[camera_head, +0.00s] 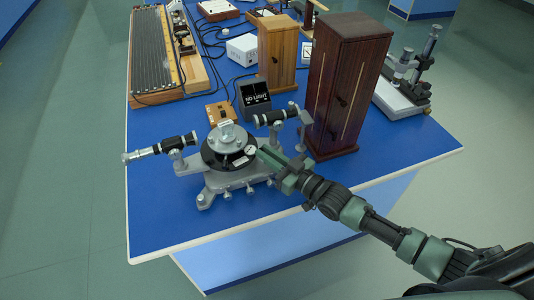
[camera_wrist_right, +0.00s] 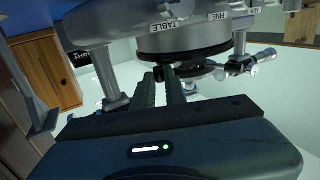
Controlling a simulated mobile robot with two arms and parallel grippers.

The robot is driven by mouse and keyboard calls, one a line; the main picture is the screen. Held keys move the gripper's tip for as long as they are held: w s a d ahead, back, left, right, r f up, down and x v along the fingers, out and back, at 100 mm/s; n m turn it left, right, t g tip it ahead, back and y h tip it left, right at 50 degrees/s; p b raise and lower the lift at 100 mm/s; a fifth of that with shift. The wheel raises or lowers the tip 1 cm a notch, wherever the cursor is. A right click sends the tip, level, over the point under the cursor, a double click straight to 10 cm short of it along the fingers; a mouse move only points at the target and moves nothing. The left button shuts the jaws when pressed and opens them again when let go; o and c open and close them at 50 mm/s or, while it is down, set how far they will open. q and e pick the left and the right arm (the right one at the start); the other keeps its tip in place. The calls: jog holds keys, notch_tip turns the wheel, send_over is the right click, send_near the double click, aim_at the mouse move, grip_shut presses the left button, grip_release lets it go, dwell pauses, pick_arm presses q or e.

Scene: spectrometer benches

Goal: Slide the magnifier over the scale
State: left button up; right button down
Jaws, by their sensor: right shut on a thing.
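The spectrometer (camera_head: 222,178) stands at the front of the blue bench, with a round black scale disc (camera_head: 212,158) under its central table (camera_head: 227,134). A small pale round piece, which looks like the magnifier (camera_head: 250,150), sits at the disc's right rim. My right gripper (camera_head: 264,157) reaches in from the right at that rim. In the right wrist view its fingers (camera_wrist_right: 161,90) are close together on a small dark part (camera_wrist_right: 168,73) below the round plate, apparently the magnifier's mount. The fingers hide most of it. My left gripper is not in view.
One telescope tube (camera_head: 160,147) points left and another tube (camera_head: 276,115) points back right. A tall dark wooden cabinet (camera_head: 342,85) stands close to the right of my gripper. A "NO LIGHT" box (camera_head: 254,93) stands behind. The bench's front left corner (camera_head: 150,225) is clear.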

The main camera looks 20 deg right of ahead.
dwell(0.8)
jog(key=h+p, duration=0.1)
jog(key=s+a+m+t+h+p, duration=0.1)
jog(key=p, duration=0.1)
jog(key=m+h+p, duration=0.1)
jog(key=shift+s+a+r+p, duration=0.25)
jog(key=shift+s+a+p, duration=0.05)
jog(key=shift+s+a, duration=0.1)
jog(key=a+h+p, duration=0.1)
jog(key=s+a+m+h, duration=0.1)
jog(key=a, duration=0.1)
jog(key=s+a+m+t+h+p, duration=0.1)
jog(key=a, duration=0.1)
jog(key=shift+s+f+p, duration=0.2)
jog(key=shift+s+p, duration=0.05)
jog(key=shift+p, duration=0.05)
jog(key=shift+a, duration=0.15)
jog(key=c, duration=1.6)
grip_release()
jog(key=shift+o, duration=0.7)
jog(key=shift+a, duration=0.3)
